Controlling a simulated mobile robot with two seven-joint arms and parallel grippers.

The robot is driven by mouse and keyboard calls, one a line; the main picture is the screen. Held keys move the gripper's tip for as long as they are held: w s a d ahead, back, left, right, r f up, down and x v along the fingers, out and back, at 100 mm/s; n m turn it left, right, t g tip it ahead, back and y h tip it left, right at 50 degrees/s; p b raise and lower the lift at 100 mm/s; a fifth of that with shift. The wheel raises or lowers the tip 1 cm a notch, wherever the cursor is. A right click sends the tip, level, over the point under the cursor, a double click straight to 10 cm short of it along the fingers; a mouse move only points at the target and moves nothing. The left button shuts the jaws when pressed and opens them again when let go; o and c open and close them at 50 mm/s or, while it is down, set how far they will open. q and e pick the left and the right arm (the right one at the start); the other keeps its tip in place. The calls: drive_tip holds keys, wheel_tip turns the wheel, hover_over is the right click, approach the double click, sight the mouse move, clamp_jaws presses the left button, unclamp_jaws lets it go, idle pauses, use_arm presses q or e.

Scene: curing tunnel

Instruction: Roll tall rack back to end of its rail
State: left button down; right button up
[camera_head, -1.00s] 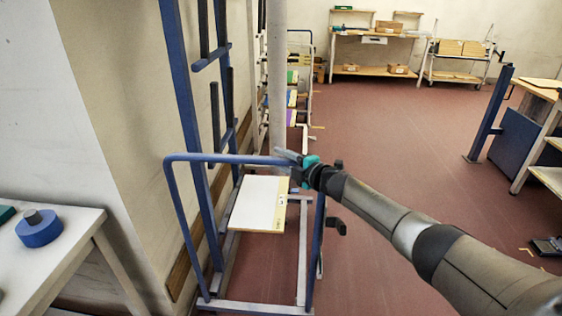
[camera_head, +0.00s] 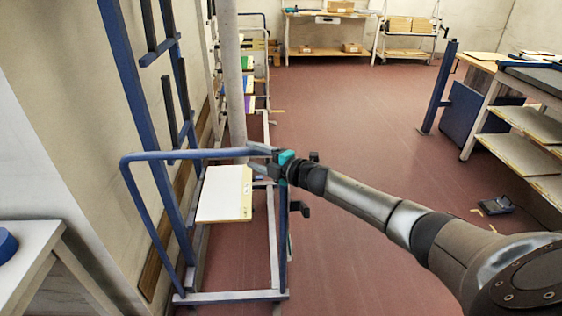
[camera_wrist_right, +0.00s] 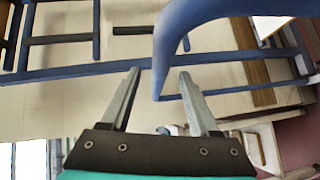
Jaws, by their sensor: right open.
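The tall rack has a blue upright frame (camera_head: 143,110) and a bent blue handle bar (camera_head: 190,154) across its near end. It stands along the left wall on a pale metal base (camera_head: 230,297). My right gripper (camera_head: 252,157) is at the right end of the handle bar. In the right wrist view its two fingers (camera_wrist_right: 158,74) are apart, with the blue bar (camera_wrist_right: 180,40) between and above their tips. I cannot tell whether they touch it. A white panel (camera_head: 222,193) lies in the rack below the bar. My left gripper is out of view.
A grey post (camera_head: 232,75) stands just beyond the handle. Another rack with coloured boards (camera_head: 248,82) is behind it. A white side table (camera_head: 28,245) is at lower left. Shelves (camera_head: 520,150) stand at right. The red floor (camera_head: 370,130) in the middle is clear.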

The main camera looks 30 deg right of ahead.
drive_tip(key=p+v, duration=0.1)
drive_tip(key=v, duration=0.8)
drive_tip(key=shift+s, duration=0.25)
idle(0.4)
